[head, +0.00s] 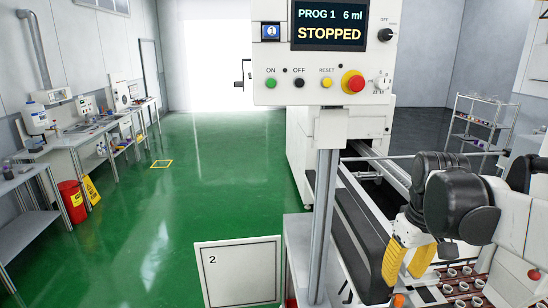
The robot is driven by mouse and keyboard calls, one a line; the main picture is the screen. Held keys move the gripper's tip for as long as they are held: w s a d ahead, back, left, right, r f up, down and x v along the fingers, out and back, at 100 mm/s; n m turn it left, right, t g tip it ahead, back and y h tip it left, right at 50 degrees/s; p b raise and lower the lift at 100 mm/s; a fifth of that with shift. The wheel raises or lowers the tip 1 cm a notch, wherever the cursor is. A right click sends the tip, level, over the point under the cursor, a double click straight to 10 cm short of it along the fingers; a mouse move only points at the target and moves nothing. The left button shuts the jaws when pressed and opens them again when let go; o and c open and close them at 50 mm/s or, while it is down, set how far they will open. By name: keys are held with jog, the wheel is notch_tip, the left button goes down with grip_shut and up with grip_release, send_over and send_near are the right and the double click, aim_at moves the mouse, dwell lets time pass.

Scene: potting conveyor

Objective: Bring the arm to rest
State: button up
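My gripper (406,268) hangs from the dark and white arm at the lower right of the head view. Its yellow fingers point down and stand apart, and I see nothing held between them. It is beside the dark edge of the conveyor machine (352,235), above and left of a tray area with several small white cups (463,287). My arm hides part of the machine behind it. The fingertips appear clear of the cups, though their exact height is hard to tell.
A control panel (325,88) on a grey post reads STOPPED, PROG 1, 6 ml. A white board marked 2 (238,272) stands lower centre. Benches (72,140), a red bin (72,201) and a yellow sign (91,190) line the left. The green floor (190,200) between is clear.

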jog(key=s+a+f+m+t+b, duration=0.1)
jog(key=s+a+f+t+b, duration=0.2)
jog(key=f+b, duration=0.6)
jog(key=s+a+f+m+t+b, duration=0.1)
jog(key=s+a+f+b, duration=0.5)
jog(key=f, duration=0.8)
jog(key=a+t+b, duration=0.1)
jog(key=a+b, duration=0.1)
jog(key=b, duration=0.1)
jog(key=shift+f+t+b, duration=0.3)
jog(key=shift+f+t, duration=0.1)
